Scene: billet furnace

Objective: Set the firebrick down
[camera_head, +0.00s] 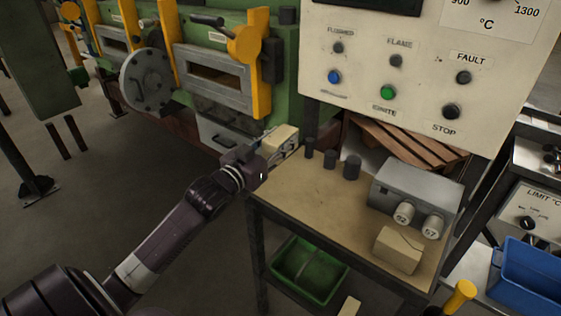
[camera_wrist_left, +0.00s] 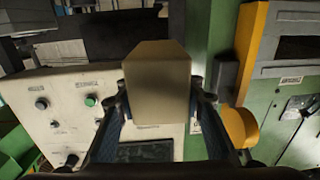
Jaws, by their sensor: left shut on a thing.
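My left gripper (camera_head: 279,149) is shut on a pale cream firebrick (camera_head: 284,134). It holds the brick at the far left corner of the workbench (camera_head: 300,195), in front of the green furnace. I cannot tell whether the brick touches the bench top. In the left wrist view the firebrick (camera_wrist_left: 158,82) sits squarely between the two fingers of the left gripper (camera_wrist_left: 160,100). A second pale brick (camera_head: 398,252) with a dark crack line lies at the bench's near right. My right gripper is not in view.
The middle and front left of the bench are bare. A green bin (camera_head: 309,270) is below, and a white control panel (camera_head: 425,65) rises behind.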

